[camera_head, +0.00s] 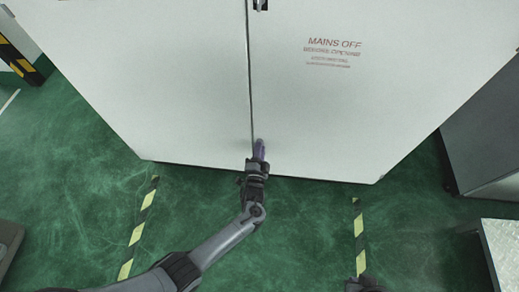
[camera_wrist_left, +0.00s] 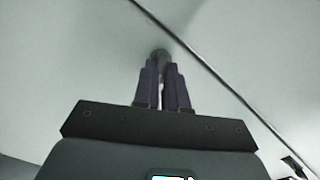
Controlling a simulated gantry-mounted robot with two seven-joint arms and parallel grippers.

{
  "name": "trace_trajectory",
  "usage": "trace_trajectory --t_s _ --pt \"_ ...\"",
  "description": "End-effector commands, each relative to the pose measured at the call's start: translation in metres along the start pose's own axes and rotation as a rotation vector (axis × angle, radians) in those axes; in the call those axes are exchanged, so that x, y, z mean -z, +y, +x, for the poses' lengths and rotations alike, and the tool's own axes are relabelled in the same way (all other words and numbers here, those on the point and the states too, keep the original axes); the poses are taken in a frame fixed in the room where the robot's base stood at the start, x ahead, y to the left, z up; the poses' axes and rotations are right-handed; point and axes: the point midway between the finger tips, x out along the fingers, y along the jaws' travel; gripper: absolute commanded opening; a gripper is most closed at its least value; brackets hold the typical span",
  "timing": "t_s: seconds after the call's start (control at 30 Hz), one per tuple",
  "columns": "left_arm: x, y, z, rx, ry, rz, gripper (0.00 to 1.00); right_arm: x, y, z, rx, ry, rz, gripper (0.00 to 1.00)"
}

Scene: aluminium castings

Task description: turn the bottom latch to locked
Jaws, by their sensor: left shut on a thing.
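The white cabinet (camera_head: 350,110) has two doors that meet at a vertical seam. The bottom latch (camera_wrist_left: 160,53) is a small grey-dark piece beside the seam, low on the doors. My left gripper (camera_head: 260,153) reaches up to it from below in the head view. In the left wrist view its two dark fingers (camera_wrist_left: 162,75) are close together on the latch, shut on it. The fingers hide most of the latch, so its turn angle cannot be read. A dark part of my right arm's end (camera_head: 362,285) shows at the bottom edge; its fingers cannot be made out.
Another latch (camera_head: 261,5) sits at the top of the seam. Red "MAINS OFF" lettering (camera_head: 334,43) marks the right door. Yellow-black floor strips (camera_head: 140,225) lie on the green floor. A grey cabinet (camera_head: 485,140) stands at the right.

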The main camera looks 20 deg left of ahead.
Motion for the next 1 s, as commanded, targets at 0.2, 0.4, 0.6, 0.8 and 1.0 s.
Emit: trace_trajectory --t_s 0.2,0.4,0.6,0.8,1.0 --pt "0.0 0.0 0.0 0.0 0.0 0.0 0.15 0.0 0.0 0.0 0.0 0.0 0.0 0.0" --pt "0.0 0.0 0.0 0.0 0.0 -0.001 0.37 0.0 -0.001 0.0 0.003 0.0 0.003 0.0" --pt "0.0 0.0 0.0 0.0 0.0 -0.001 0.37 0.0 -0.002 0.0 0.006 0.001 0.007 0.0" --pt "0.001 -0.001 -0.01 -0.002 -0.001 -0.001 0.37 0.002 -0.002 -0.006 0.008 0.001 0.01 0.0" --pt "0.001 -0.002 -0.041 -0.004 -0.002 -0.002 0.37 0.007 -0.001 -0.021 0.007 0.001 0.009 0.0"
